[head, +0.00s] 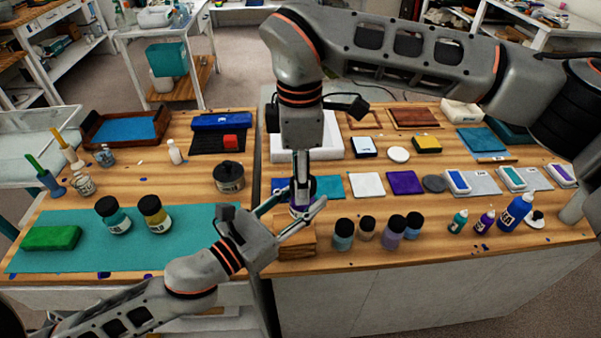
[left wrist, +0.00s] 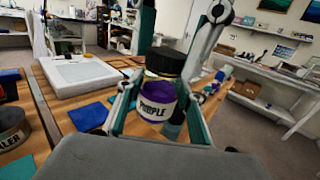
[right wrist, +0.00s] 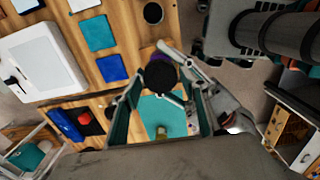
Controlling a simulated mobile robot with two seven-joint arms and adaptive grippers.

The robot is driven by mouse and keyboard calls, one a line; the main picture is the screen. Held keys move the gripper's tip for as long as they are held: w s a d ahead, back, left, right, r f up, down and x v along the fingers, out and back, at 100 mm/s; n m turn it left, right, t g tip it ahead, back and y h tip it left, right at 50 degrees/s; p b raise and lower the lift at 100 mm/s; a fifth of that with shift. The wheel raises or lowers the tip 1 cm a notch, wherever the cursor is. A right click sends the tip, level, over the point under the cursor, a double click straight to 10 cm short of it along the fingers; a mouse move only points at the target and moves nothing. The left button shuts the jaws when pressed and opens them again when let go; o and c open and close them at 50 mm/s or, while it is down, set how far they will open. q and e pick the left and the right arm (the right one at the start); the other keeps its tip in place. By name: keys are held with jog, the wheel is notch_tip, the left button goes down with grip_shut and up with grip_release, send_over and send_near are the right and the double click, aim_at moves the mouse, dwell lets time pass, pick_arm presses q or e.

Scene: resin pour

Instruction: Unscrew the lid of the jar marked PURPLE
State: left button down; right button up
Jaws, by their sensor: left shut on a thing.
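The jar marked PURPLE (left wrist: 158,100) is upright in the left wrist view, with a white label and a black lid (left wrist: 166,62) on top. My left gripper (head: 301,208) is shut around the jar's body, above a wooden block (head: 296,243). My right gripper (head: 301,187) comes down from above, with its fingers on either side of the lid. In the right wrist view the black lid (right wrist: 160,75) shows between those fingers, with a gap visible at the side, so they look open. In the head view the grippers largely hide the jar.
Several small jars (head: 366,229) stand just right of the held jar. Bottles (head: 514,212) stand further right. Two black-lidded jars (head: 153,215) stand on the teal mat (head: 60,258) at left.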

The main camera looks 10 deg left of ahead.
jog(key=c, duration=0.7)
jog(key=n, duration=0.3)
jog(key=shift+r, duration=0.1)
jog(key=shift+c, duration=0.2)
jog(key=n, duration=0.3)
jog(key=shift+s+n, duration=0.1)
jog(key=shift+n, duration=0.3)
jog(key=n, duration=0.5)
jog(key=shift+d+n, duration=0.15)
jog(key=shift+n, duration=0.15)
jog(key=n, duration=1.2)
jog(key=shift+d, duration=0.15)
jog(key=n, duration=0.3)
jog(key=shift+n, duration=0.4)
jog(key=n, duration=0.5)
jog(key=shift+r, duration=0.1)
jog(key=n, duration=0.5)
jog(key=shift+w, duration=0.2)
jog(key=n, duration=0.5)
jog(key=shift+r, duration=0.2)
